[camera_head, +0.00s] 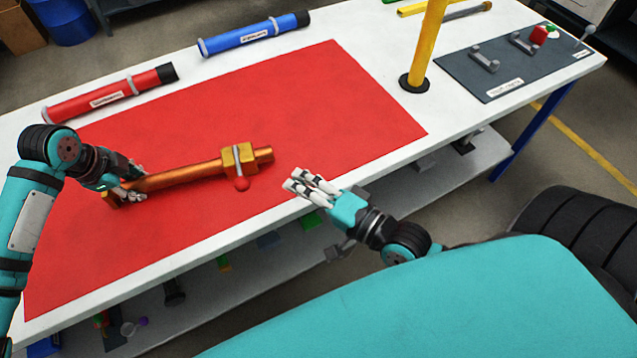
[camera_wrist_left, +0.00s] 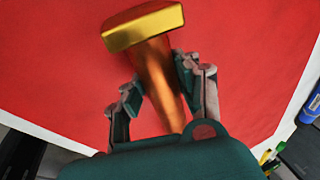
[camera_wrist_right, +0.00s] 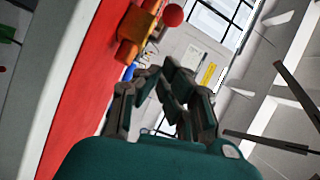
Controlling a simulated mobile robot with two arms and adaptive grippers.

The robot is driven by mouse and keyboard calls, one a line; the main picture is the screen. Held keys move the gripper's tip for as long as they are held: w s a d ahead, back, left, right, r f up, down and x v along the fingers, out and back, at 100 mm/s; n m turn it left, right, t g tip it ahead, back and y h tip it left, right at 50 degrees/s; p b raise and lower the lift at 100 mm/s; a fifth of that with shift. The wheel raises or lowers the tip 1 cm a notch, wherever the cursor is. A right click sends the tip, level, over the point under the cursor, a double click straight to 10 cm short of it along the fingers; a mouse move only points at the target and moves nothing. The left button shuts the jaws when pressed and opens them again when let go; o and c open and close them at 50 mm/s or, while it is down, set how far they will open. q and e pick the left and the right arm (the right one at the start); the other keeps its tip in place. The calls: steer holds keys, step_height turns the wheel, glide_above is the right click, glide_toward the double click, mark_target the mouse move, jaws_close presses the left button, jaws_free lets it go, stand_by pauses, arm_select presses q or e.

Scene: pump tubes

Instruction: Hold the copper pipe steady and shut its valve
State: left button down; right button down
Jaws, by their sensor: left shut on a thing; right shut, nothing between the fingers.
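The copper pipe (camera_head: 185,178) lies on the red mat (camera_head: 300,100), with a brass valve block (camera_head: 239,159) near its right end. A red ball-ended valve handle (camera_head: 241,184) sticks out from the block toward the near side. My left gripper (camera_head: 136,190) is shut around the pipe near its left end; in the left wrist view its fingers (camera_wrist_left: 158,88) are on both sides of the pipe (camera_wrist_left: 161,75). My right gripper (camera_head: 300,184) is shut and empty, right of the valve and apart from it. The right wrist view shows the red ball (camera_wrist_right: 172,15) beyond its fingertips (camera_wrist_right: 160,80).
A red tube (camera_head: 110,94) and a blue tube (camera_head: 254,34) lie along the table's far side. A yellow post (camera_head: 427,45) stands right of the mat. A dark panel (camera_head: 500,65) with grey handles is at the far right. The mat's right part is clear.

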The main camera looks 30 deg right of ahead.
arm_select(q)
steer(key=shift+r, duration=0.1)
arm_select(e)
steer(key=v, duration=0.3)
steer(key=a+v, duration=0.1)
steer(key=v, duration=0.1)
steer(key=shift+s+r, duration=0.1)
steer(key=shift+s, duration=0.3)
arm_select(q)
steer(key=c, duration=0.9)
jaws_free()
